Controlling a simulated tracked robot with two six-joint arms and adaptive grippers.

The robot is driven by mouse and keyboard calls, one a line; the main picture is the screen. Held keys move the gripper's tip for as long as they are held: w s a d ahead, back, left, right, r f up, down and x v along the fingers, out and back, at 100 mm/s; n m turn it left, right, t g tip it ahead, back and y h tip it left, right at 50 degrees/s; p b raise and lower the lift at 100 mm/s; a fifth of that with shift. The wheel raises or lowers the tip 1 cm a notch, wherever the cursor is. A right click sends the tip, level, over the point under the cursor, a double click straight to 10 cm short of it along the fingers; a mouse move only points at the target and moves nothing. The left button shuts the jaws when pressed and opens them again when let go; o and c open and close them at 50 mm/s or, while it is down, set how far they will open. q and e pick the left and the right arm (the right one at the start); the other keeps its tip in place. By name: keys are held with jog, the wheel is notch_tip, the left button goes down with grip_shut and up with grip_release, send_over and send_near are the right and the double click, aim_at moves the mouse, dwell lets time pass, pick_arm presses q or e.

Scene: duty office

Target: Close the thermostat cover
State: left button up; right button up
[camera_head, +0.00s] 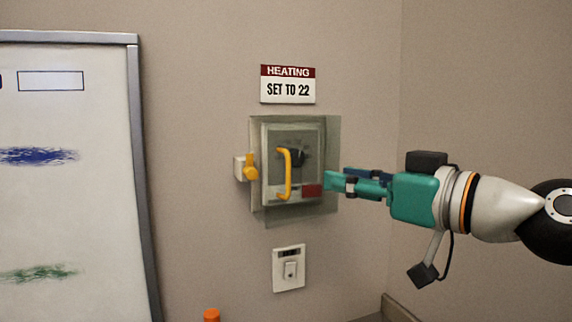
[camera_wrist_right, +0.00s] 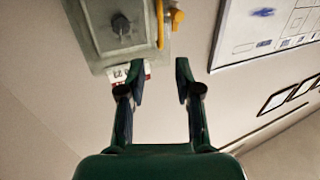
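The thermostat (camera_head: 303,138) is on the wall under a see-through greenish cover (camera_head: 331,135) with a yellow upright handle (camera_head: 287,174). A dark knob shows behind the handle. A yellow latch (camera_head: 250,167) sits at the left side. I cannot tell whether the cover is fully shut. In the right wrist view, the cover (camera_wrist_right: 101,18) and handle (camera_wrist_right: 160,24) show at the top. My right gripper (camera_head: 338,181) is open and empty, its fingertips by the cover's right edge in the head view; contact is unclear. My left gripper is not in view.
A heating sign (camera_head: 288,84) reading "SET TO 22" hangs above the thermostat. A whiteboard (camera_head: 70,220) stands at left. An orange-topped object (camera_head: 211,314) shows at the bottom edge. The wall corner is to the right.

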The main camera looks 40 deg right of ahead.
aim_at(288, 191)
jog(key=w, duration=0.4)
jog(key=w+a+p, duration=0.1)
jog(key=w, duration=0.3)
jog(key=w+p, duration=0.1)
jog(key=w, duration=0.3)
jog(key=shift+w+a, duration=0.15)
jog(key=shift+a, duration=0.15)
grip_shut()
